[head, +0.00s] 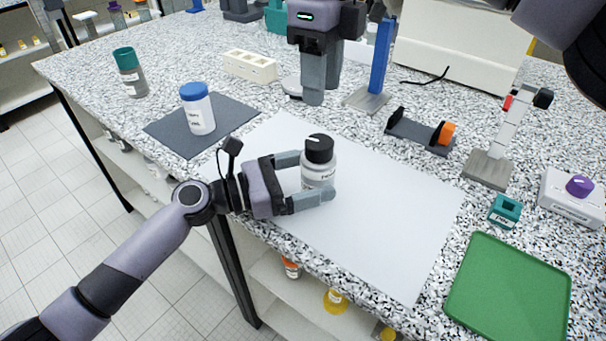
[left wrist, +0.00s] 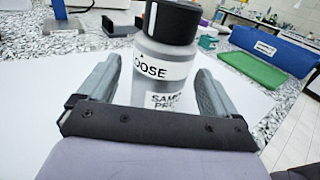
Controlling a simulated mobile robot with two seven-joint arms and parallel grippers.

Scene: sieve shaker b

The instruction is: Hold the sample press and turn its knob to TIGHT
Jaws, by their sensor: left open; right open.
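The sample press is a grey bottle (head: 319,172) with a black knob (head: 319,147) on top, standing upright on the white mat (head: 390,220). In the left wrist view, the bottle (left wrist: 165,75) carries a label reading "OOSE", partly cut off, and a "SAMPLE PRE…" label below. A white line marks the black knob (left wrist: 172,18); no TIGHT mark shows. My left gripper (head: 318,177) is open, its fingers on either side of the bottle, with gaps visible in the wrist view. My right gripper (head: 313,98) is open and empty, pointing down over the table behind the press.
A blue-lidded jar (head: 198,112) stands on a dark mat (head: 165,137) at left. A teal-capped jar (head: 129,75) is farther back. A blue post (head: 383,55), an orange-knobbed holder (head: 440,135) and a green tray (head: 510,290) lie to the right. The white mat's right part is clear.

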